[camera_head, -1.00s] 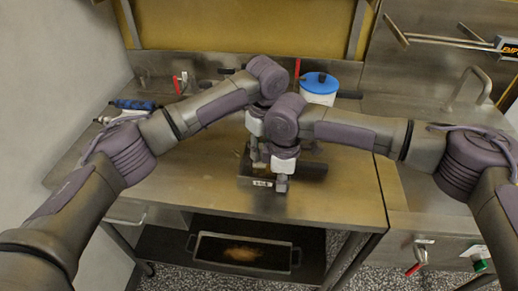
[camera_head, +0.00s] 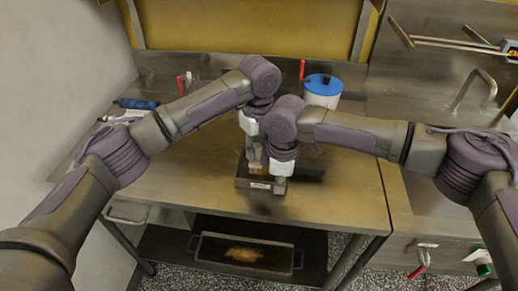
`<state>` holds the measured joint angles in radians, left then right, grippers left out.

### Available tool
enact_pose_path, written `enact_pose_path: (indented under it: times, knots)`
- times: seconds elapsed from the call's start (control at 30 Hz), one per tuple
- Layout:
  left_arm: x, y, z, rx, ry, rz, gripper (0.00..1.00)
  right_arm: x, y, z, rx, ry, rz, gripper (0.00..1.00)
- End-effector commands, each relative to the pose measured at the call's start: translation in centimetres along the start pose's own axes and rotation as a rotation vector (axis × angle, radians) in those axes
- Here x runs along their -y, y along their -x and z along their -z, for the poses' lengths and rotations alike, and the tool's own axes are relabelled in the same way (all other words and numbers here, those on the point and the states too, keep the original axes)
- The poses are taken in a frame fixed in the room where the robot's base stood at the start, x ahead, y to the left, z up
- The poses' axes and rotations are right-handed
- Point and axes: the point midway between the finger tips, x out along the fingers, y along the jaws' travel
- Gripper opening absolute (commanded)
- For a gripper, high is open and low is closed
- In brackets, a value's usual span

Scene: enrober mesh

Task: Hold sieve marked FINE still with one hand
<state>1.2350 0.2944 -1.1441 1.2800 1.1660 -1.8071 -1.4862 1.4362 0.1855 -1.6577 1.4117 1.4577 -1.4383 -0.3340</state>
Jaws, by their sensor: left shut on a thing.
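A dark, shallow rectangular sieve (camera_head: 242,182) with a small white label on its front edge sits on the steel table. The label is too small to read. My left gripper (camera_head: 254,163) points down at the sieve's rear left part and is shut on it; its fingertips are partly hidden. My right gripper (camera_head: 280,186) points down at the sieve's front right corner, very close to it. Whether its fingers are open or touching the sieve cannot be made out. My wrists hide much of the sieve; a dark handle-like part (camera_head: 312,171) extends to the right.
A white tub with a blue lid (camera_head: 323,84) stands behind my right wrist. A blue bottle-like item (camera_head: 136,104) lies at the back left. A tray (camera_head: 215,251) with brown material is on the lower shelf. The table front is clear.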

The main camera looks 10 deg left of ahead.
Motion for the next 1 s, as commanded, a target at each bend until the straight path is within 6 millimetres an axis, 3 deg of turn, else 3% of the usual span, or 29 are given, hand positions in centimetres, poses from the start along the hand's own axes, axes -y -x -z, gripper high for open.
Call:
enact_pose_path:
  times: [0.17, 0.8, 1.0]
  knots:
    - [-0.1, 0.2, -0.1, 0.002, 0.003, -0.002, 0.00, -0.1, 0.1, -0.1, 0.001, -0.002, -0.001, 0.00]
    - [-0.3, 5.2, -0.2, 0.003, 0.005, -0.003, 0.00, -0.1, 0.1, -0.1, 0.002, -0.004, -0.001, 0.00]
    - [-0.3, 5.9, -0.2, 0.002, 0.005, -0.004, 0.00, -0.1, 0.1, -0.1, 0.002, -0.004, -0.001, 0.00]
